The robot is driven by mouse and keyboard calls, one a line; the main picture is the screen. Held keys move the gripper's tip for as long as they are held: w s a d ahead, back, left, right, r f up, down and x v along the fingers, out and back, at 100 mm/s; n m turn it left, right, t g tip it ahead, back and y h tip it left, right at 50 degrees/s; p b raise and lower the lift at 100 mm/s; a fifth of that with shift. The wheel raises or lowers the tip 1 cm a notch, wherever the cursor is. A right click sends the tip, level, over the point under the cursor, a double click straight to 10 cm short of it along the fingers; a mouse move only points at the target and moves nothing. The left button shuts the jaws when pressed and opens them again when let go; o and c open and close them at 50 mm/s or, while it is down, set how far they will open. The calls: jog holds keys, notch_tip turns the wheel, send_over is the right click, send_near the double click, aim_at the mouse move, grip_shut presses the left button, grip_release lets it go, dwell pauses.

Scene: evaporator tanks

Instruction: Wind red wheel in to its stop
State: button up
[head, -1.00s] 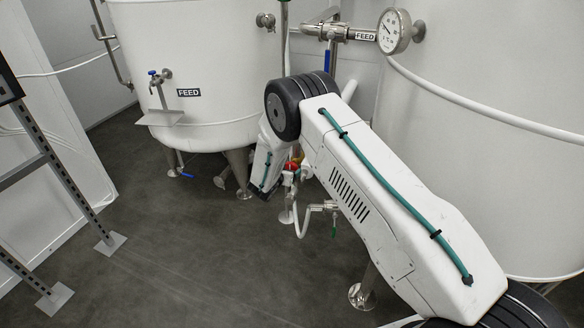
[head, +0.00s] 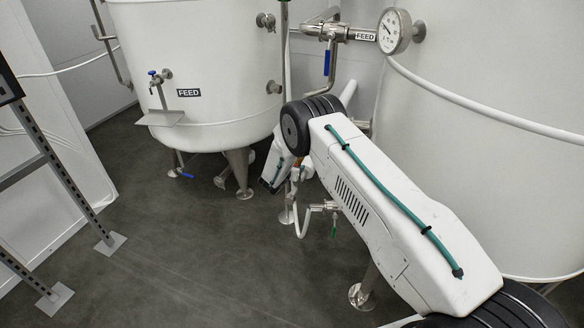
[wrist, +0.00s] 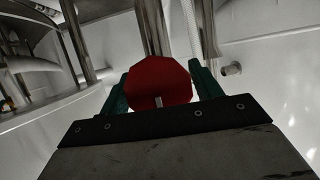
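In the wrist view the red wheel (wrist: 158,82) sits between the two green fingers of my gripper (wrist: 160,88), one finger along each side. No gap shows between the fingers and the rim, so my gripper looks shut on the wheel. A short metal stem (wrist: 158,101) shows at the wheel's lower middle. In the head view my arm mostly hides the gripper and the wheel; only a small orange-red patch shows near the pipework below the tanks.
A feed tank (head: 205,60) stands behind on the left and a large tank (head: 490,160) on the right. A white hose and a valve (head: 324,207) hang beside the arm. A metal frame (head: 60,170) stands at the left. The floor (head: 190,250) between is clear.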

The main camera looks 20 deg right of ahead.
jog(key=c, duration=0.5)
